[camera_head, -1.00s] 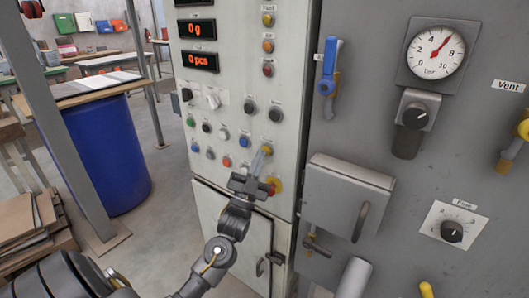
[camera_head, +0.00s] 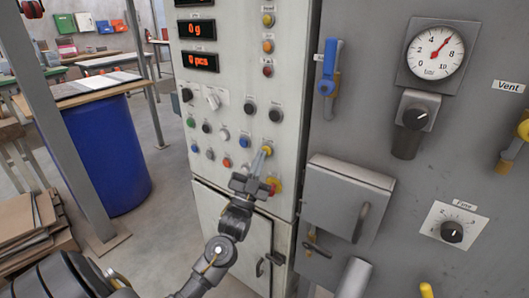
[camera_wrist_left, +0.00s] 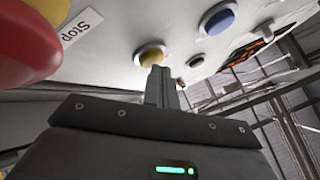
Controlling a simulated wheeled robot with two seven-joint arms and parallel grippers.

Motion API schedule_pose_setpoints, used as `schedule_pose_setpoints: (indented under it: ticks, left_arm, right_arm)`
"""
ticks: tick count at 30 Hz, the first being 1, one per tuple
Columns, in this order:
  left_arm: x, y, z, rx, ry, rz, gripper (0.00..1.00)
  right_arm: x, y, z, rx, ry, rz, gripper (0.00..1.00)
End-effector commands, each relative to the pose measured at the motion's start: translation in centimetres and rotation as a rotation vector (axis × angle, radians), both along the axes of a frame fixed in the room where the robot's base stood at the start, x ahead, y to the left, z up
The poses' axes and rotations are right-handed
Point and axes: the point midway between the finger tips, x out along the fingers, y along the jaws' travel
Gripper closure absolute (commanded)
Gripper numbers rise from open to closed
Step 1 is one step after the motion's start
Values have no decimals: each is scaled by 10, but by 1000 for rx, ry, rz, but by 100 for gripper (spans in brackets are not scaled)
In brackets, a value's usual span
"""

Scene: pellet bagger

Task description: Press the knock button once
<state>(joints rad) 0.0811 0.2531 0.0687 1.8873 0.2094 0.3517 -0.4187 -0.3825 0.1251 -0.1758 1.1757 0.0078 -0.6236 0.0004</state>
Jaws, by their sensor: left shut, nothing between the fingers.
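My left gripper (camera_head: 264,156) is shut and empty, with its fingertips at the lower right of the button panel. In the left wrist view, the fingertips (camera_wrist_left: 160,74) are in front of a yellow button (camera_wrist_left: 152,54) and cover its lower part. They touch it or are very close; I cannot tell which. A blue button (camera_wrist_left: 219,18) is to its right in that view. The small labels in the head view are too small to read, so I cannot confirm which button is the knock button. My right gripper is not in view.
A red stop button on a yellow base (camera_head: 273,187) sits just below the fingers; it looms at the left of the wrist view (camera_wrist_left: 25,45). Several other buttons and knobs cover the panel (camera_head: 238,95). A grey box (camera_head: 335,205) juts out to the right.

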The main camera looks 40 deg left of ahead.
Motion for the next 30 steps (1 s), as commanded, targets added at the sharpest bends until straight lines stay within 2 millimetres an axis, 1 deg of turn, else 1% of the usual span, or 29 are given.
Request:
schedule_pose_setpoints:
  ticks: [6, 17, 20, 30]
  left_arm:
    - [-11, 0, 1, 0, 1, 0, 100]
    - [-14, 0, 0, -1, 1, 0, 100]
    - [-22, -1, 0, -1, 4, 0, 100]
    - [-58, -1, 1, -1, 2, 0, 100]
  right_arm:
    - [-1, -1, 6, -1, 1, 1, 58]
    - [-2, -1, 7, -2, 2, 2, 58]
    - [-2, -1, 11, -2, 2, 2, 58]
    - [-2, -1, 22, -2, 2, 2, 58]
